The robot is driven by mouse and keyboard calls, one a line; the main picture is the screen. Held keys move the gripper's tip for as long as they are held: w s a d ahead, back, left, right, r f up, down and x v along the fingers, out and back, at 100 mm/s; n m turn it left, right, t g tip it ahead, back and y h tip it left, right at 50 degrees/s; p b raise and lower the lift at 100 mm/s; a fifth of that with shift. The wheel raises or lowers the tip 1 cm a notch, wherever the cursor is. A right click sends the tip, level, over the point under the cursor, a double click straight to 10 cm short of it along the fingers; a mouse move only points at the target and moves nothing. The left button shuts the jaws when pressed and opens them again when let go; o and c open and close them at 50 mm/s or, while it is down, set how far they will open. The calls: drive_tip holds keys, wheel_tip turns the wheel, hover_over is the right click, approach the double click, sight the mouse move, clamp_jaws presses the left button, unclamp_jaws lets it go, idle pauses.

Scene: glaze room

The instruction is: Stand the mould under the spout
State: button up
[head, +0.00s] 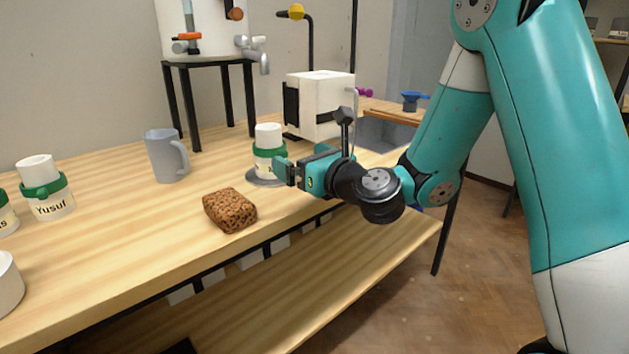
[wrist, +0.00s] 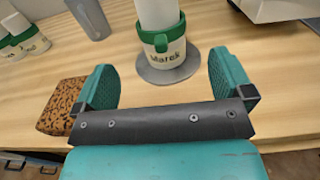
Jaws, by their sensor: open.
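The mould in front of my gripper is a white plaster-like cylinder with a green band and the name Marek (wrist: 163,40); it also shows in the head view (head: 268,138). It stands upright on a round grey disc (wrist: 168,75). My gripper (head: 284,172) is open and empty, low over the table's front part. In the wrist view its two teal fingers (wrist: 160,64) are spread wide, with the mould beyond and between them, not held. A grey spout (head: 263,60) hangs from the white tank (head: 205,35) on a black stand at the back.
A brown porous block (head: 230,210) lies left of my gripper near the table edge. A grey mug (head: 166,157) stands behind it. Another banded mould, Yusuf (head: 46,190), stands at the left. A white box machine (head: 325,102) stands behind my gripper. Bare tabletop lies between mug and Yusuf.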

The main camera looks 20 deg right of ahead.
drive_tip(key=b+v, duration=0.1)
drive_tip(key=v, duration=0.2)
drive_tip(key=shift+s+d, duration=0.1)
drive_tip(key=shift+s, duration=0.1)
drive_tip(key=s+a+n+g+y, duration=0.6)
drive_tip(key=s+a+n+g, duration=0.6)
drive_tip(key=n, duration=0.9)
drive_tip(key=s+d+f+n+g+h, duration=0.2)
drive_tip(key=s+n+h, duration=0.1)
drive_tip(key=s+n, duration=0.4)
drive_tip(key=s+d+f+n+g+h, duration=0.2)
drive_tip(key=s+n, duration=0.5)
drive_tip(key=n, duration=0.4)
drive_tip(key=shift+s+g+h, duration=0.4)
drive_tip(key=shift+g+h, duration=0.2)
drive_tip(key=shift+h, duration=0.6)
